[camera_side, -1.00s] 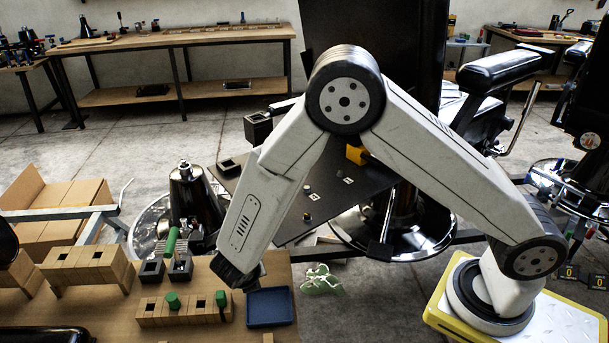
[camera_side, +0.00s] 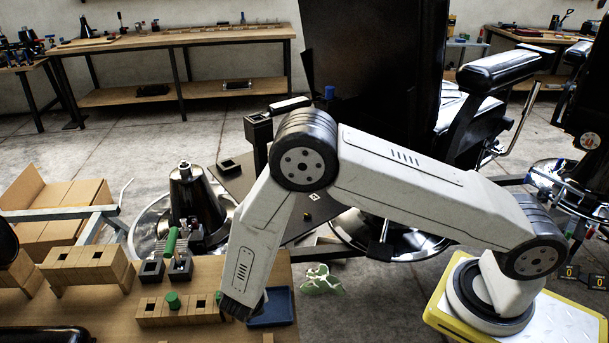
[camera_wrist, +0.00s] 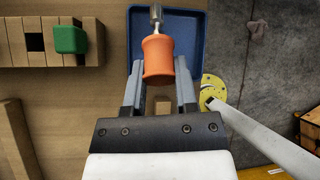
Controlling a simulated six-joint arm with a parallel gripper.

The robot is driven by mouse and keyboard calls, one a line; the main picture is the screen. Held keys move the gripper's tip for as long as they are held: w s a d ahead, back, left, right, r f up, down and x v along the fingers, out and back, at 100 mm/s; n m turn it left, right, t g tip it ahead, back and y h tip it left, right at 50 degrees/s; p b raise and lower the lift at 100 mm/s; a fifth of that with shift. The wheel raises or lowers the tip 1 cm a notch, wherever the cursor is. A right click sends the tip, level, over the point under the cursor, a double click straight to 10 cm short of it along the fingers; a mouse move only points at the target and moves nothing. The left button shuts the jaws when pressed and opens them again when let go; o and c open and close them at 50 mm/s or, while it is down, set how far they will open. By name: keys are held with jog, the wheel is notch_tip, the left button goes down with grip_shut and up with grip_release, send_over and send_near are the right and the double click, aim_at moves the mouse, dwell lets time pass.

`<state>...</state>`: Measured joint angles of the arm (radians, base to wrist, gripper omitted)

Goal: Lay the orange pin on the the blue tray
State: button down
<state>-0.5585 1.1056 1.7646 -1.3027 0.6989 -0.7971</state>
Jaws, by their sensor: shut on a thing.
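The orange pin (camera_wrist: 157,60) shows in the wrist view between my fingers, with a grey metal stem pointing to the top of the picture. My gripper (camera_wrist: 158,78) is shut on it. The blue tray (camera_wrist: 192,28) lies behind and below the pin in that view; the pin overlaps it there. In the side view, my gripper (camera_side: 240,310) is low over the wooden table, at the left edge of the blue tray (camera_side: 279,303). The pin is hidden by my wrist in the side view. I cannot tell whether the pin touches the tray.
A wooden block with holes (camera_side: 152,313) stands left of the tray, holding a green peg (camera_side: 173,299). A green peg (camera_wrist: 71,39) shows close to my gripper in the wrist view. Black square holders (camera_side: 152,270) stand behind. The table's right edge is just past the tray.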

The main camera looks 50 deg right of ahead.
jog(key=shift+f, duration=0.15)
jog(key=shift+f, duration=2.6)
jog(key=shift+c, duration=1.6)
grip_release()
jog(key=v, duration=0.7)
jog(key=shift+s+a+r, duration=0.2)
jog(key=shift+r, duration=0.1)
